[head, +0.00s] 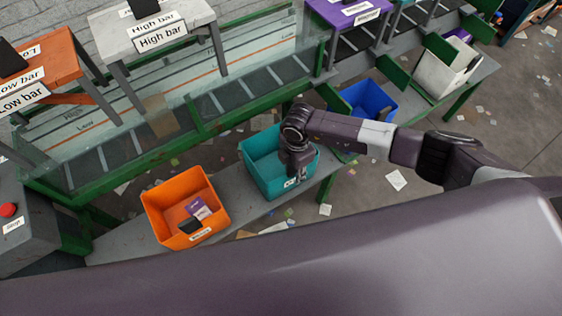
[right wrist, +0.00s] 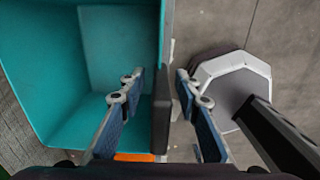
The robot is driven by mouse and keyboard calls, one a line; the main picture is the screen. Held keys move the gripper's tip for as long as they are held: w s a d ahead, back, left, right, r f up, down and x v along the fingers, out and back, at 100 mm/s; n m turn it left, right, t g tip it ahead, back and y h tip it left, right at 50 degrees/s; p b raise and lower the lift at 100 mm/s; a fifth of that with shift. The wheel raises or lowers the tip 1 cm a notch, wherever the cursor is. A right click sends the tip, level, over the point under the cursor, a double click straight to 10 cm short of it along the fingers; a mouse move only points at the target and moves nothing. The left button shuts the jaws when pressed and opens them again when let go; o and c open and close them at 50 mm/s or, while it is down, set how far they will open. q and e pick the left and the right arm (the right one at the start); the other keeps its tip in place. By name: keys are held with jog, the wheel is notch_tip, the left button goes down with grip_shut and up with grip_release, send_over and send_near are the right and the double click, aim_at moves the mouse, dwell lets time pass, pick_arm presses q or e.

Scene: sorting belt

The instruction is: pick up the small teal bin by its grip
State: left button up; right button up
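The small teal bin (head: 258,150) stands on the grey lower shelf, empty as far as I can see. In the head view my right gripper (head: 293,180) points down at its near wall and hides part of that wall. In the right wrist view the teal bin (right wrist: 110,20) fills the left side. Its dark grip (right wrist: 161,120) lies along the wall, between the two fingers of my right gripper (right wrist: 158,82). The fingers are apart, one inside the bin and one outside, with gaps visible on both sides. My left gripper is not in view.
An orange bin (head: 155,205) holding a few small items stands left of the teal bin on the shelf (head: 258,208). A blue bin (head: 385,95) and a white bin (head: 425,70) are at the right. The belt (head: 170,145) runs behind. Scraps litter the floor.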

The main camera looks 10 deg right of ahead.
jog(key=shift+f, duration=0.45)
grip_shut()
jog(key=shift+r, duration=0.1)
